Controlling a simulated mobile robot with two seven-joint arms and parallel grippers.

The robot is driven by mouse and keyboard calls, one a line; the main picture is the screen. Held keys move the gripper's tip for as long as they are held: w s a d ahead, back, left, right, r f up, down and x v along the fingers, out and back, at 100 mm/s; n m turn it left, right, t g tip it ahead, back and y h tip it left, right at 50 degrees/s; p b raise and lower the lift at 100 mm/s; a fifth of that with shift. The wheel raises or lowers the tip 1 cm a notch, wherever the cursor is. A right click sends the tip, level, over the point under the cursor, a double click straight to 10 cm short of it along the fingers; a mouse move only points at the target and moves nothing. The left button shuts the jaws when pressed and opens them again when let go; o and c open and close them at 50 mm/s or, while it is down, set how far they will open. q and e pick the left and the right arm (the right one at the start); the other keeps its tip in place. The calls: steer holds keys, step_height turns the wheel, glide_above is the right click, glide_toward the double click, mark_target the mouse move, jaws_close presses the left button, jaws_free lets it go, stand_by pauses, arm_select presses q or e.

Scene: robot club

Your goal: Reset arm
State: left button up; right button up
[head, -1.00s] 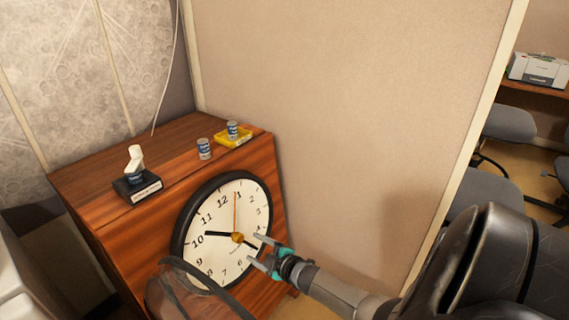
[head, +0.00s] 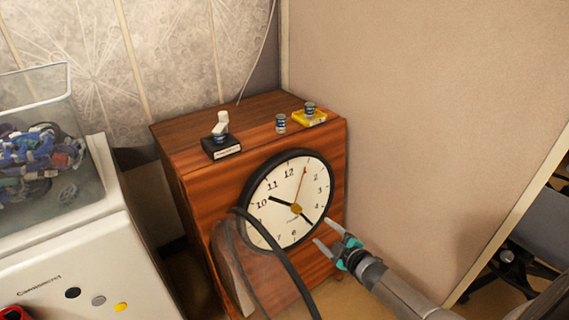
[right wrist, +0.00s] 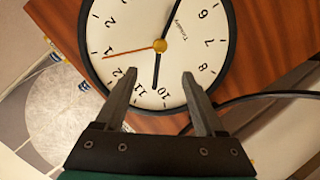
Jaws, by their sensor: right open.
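My right gripper (head: 331,236) is open and empty, in front of the lower right edge of the wall clock (head: 270,190). The left gripper is not in view.
A clear bin (head: 60,195) of coloured parts sits on a white unit (head: 75,265) at left. A beige partition (head: 430,110) stands right.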

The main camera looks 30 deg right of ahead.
steer(key=s+a+f+m+g+p, duration=0.25)
steer(key=s+a+f+p, duration=0.2)
steer(key=s, duration=0.35)
steer(key=s+a+f+m+g+p, duration=0.25)
steer(key=s+f+g+p, duration=0.2)
steer(key=s, duration=0.45)
arm_select(q)
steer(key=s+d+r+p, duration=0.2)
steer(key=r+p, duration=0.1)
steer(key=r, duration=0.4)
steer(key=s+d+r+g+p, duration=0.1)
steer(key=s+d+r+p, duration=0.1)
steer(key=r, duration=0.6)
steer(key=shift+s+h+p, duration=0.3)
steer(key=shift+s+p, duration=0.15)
steer(key=shift+p, duration=0.35)
arm_select(e)
steer(key=s+a+f+g, duration=0.1)
steer(key=s+a, duration=0.3)
steer(key=s, duration=0.4)
steer(key=s+a+m+g, duration=0.1)
steer(key=s+a+g, duration=0.2)
steer(key=s, duration=0.6)
steer(key=s+a+f+m+g, duration=0.1)
steer(key=s+a+g, duration=0.1)
steer(key=s+a, duration=0.4)
steer(key=shift+s+f+y, duration=0.3)
steer(key=shift+s+y, duration=0.1)
steer(key=shift+s, duration=0.75)
